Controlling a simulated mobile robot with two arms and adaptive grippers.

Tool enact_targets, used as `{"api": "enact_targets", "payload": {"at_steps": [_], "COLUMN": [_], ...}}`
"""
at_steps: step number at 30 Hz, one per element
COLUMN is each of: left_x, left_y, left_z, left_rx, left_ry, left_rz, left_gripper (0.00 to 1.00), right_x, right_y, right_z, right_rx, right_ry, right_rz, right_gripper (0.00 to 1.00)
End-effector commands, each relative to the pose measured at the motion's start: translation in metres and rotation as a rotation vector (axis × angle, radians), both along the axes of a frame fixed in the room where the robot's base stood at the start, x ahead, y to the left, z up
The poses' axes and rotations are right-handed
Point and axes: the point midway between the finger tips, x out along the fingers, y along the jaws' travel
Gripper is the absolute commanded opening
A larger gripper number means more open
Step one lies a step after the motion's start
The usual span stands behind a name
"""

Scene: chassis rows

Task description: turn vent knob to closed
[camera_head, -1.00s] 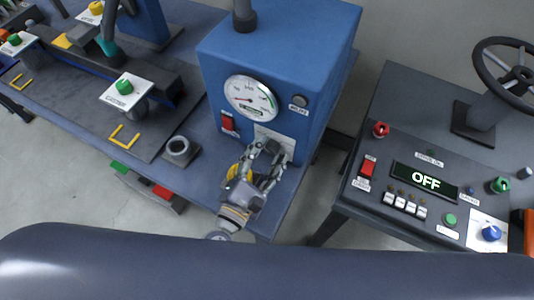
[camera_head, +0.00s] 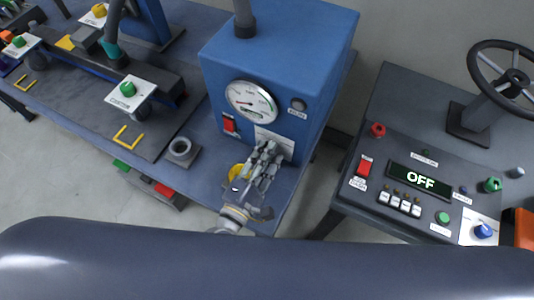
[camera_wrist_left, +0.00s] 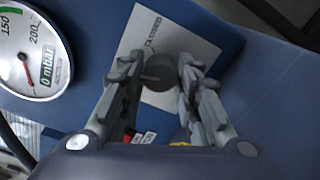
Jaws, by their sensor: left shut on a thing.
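The vent knob (camera_wrist_left: 158,72) is a dark round knob on a white plate (camera_wrist_left: 143,42) marked CLOSED. The plate is on the front of the blue cabinet (camera_head: 222,80). My left gripper (camera_wrist_left: 157,75) has its two grey fingers on either side of the knob and is shut on it. In the head view the left gripper (camera_head: 268,158) covers the knob and the lower part of the plate. The knob's pointer is not clear to me. My right gripper is not in view.
A round pressure gauge (camera_head: 250,102) and a red switch (camera_head: 230,125) are left of the plate. A control console (camera_head: 395,150) reading OFF stands at right, across a gap.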

Motion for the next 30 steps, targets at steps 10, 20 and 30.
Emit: {"api": "enact_targets", "payload": {"at_steps": [10, 20, 30], "left_x": [0.000, -0.013, -0.078], "left_y": [0.000, 0.005, 0.031], "left_z": [0.000, -0.001, -0.002], "left_rx": [-0.002, 0.000, 0.001], "left_ry": [0.002, 0.003, 0.006], "left_rz": [0.000, -0.001, -0.004], "left_gripper": [0.51, 0.51, 0.51], "right_x": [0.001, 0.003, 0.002], "right_y": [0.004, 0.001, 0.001], "right_z": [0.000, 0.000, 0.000], "right_rx": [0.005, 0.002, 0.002], "right_ry": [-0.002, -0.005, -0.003], "right_rz": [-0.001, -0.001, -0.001], "right_gripper": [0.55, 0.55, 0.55]}}
